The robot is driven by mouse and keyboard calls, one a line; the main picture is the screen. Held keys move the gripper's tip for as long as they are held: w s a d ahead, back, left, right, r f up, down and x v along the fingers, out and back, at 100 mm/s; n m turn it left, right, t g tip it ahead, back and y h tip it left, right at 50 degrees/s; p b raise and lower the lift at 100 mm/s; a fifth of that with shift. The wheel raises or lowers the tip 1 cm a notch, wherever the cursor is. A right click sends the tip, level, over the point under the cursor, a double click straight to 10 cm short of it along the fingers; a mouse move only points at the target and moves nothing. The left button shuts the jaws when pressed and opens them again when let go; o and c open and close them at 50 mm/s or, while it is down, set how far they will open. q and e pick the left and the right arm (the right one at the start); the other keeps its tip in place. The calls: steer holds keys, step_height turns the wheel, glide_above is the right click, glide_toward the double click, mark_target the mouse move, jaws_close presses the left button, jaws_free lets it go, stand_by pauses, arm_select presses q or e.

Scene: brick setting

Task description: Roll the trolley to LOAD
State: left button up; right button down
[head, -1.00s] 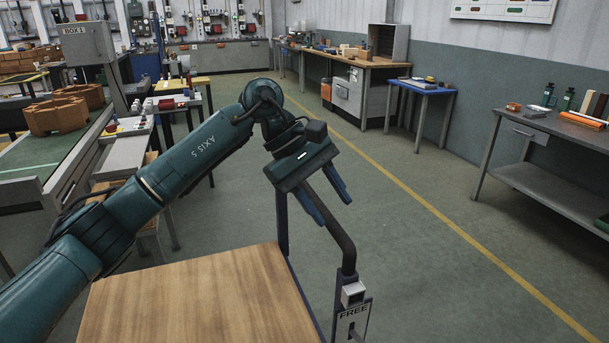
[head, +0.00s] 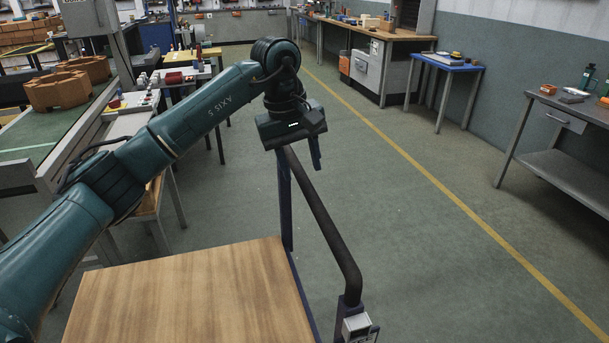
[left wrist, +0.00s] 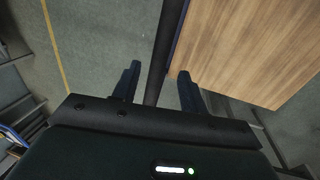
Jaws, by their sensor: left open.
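The trolley has a wooden deck (head: 190,295) at the bottom of the head view and a dark push handle (head: 327,224) along its right side. My left gripper (head: 300,164) is over the far end of the handle, with its fingers pointing down. In the left wrist view my open left gripper (left wrist: 159,72) has one finger on each side of the handle bar (left wrist: 166,45); whether either touches it I cannot tell. A light plate (head: 360,332) at the handle's near post is cut off by the lower edge. No LOAD marking shows. My right gripper is out of view.
A conveyor-like bench (head: 48,140) with brown blocks (head: 60,90) stands left. A blue-topped table (head: 447,62) and a grey workbench (head: 560,125) stand right. A yellow floor line (head: 430,178) runs down the right side; the green floor around it is clear.

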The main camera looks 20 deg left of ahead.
mark_target(306, 182)
arm_select(q)
steer(key=shift+w+d+f, duration=0.15)
steer(key=shift+d+f, duration=0.05)
steer(key=shift+f, duration=0.75)
steer(key=shift+w+d+f, duration=0.1)
steer(key=shift+d+f, duration=0.05)
steer(key=shift+f, duration=0.8)
steer(key=shift+c, duration=0.3)
jaws_close()
